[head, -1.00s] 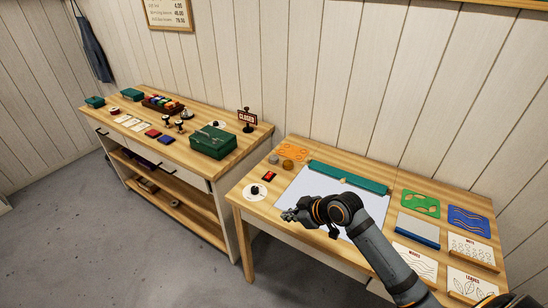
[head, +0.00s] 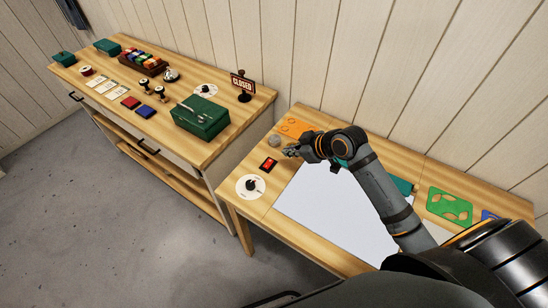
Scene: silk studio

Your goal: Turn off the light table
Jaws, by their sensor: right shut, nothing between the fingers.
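The light table's pale panel (head: 335,215) lies on the right-hand wooden table, bright white and partly covered by my right arm. A red rocker switch (head: 269,164) in a dark frame sits on the wood at the panel's upper left. A black knob on a round white dial (head: 250,187) sits just below the switch. My right gripper (head: 289,152) is shut and empty, a little above and to the right of the red switch, apart from it in the picture. My left gripper is out of view.
An orange stencil (head: 296,127) and a grey disc (head: 274,141) lie behind the gripper. A green stencil (head: 449,205) lies at the right. The left-hand bench holds a green box (head: 201,119), a CLOSED sign (head: 242,84) and ink pads. Floor is clear at lower left.

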